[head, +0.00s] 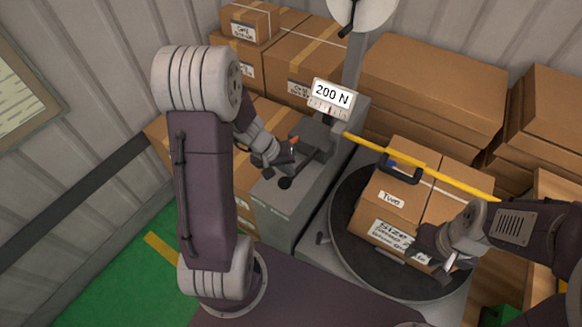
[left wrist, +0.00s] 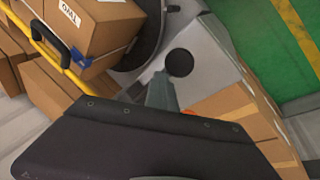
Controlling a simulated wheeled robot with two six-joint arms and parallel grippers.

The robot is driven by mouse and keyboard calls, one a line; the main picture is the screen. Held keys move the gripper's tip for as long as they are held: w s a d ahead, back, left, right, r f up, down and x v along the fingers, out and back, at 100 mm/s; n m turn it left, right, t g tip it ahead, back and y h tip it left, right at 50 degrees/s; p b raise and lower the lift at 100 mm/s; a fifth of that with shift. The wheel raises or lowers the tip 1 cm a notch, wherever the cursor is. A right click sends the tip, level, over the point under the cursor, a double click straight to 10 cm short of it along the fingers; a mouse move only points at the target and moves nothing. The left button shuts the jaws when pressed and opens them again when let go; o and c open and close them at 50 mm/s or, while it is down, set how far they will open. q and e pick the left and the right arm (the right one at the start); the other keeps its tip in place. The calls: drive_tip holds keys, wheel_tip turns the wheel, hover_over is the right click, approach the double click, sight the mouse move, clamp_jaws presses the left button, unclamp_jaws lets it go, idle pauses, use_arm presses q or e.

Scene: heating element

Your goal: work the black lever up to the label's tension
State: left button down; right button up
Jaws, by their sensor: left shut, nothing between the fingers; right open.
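The black lever (head: 303,170) slopes down from the grey machine to a round black knob (head: 285,183). The knob also shows in the left wrist view (left wrist: 180,62), just beyond my left gripper's dark body. The white label (head: 331,95) above the machine reads "200 N" and has a small scale with a red mark along its lower edge. My left gripper (head: 286,158) is shut and empty close above the lever; I cannot tell whether it touches. My right gripper (head: 445,262) is open at the front of the carton on the turntable.
A carton marked "Two" (head: 392,198) stands on the round dark turntable (head: 345,245). A yellow bar (head: 450,180) with a black handle (head: 401,172) crosses above it. Stacked cartons (head: 430,90) fill the back. Green floor (head: 130,265) lies open at the left.

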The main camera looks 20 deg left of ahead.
use_arm(q)
drive_tip(key=shift+s+f+b, duration=0.3)
drive_tip(key=shift+f+b, duration=0.4)
drive_tip(key=shift+b, duration=0.1)
drive_tip(key=shift+s+f+b, duration=0.25)
drive_tip(key=shift+f+b, duration=0.4)
drive_tip(key=shift+b, duration=0.15)
idle(1.2)
idle(0.5)
drive_tip(key=shift+w+d+r+p, duration=0.1)
drive_tip(key=shift+w+r+p, duration=0.2)
drive_tip(key=shift+r+p, duration=0.65)
drive_tip(key=shift+w+a+r+p, duration=0.1)
drive_tip(key=shift+w+r+p, duration=0.25)
drive_tip(key=shift+r+p, duration=0.65)
drive_tip(key=shift+w+d+r+p, duration=0.1)
drive_tip(key=shift+w+r+p, duration=0.2)
drive_tip(key=shift+r+p, duration=0.65)
drive_tip(key=shift+w+r+p, duration=0.4)
drive_tip(key=shift+r+p, duration=0.15)
drive_tip(key=shift+r, duration=0.3)
drive_tip(key=r+p, duration=0.1)
drive_tip(key=w+r+p, duration=0.1)
drive_tip(key=r+p, duration=0.1)
drive_tip(key=w+r+p, duration=0.1)
drive_tip(key=shift+d+r, duration=0.2)
drive_tip(key=shift+r, duration=0.1)
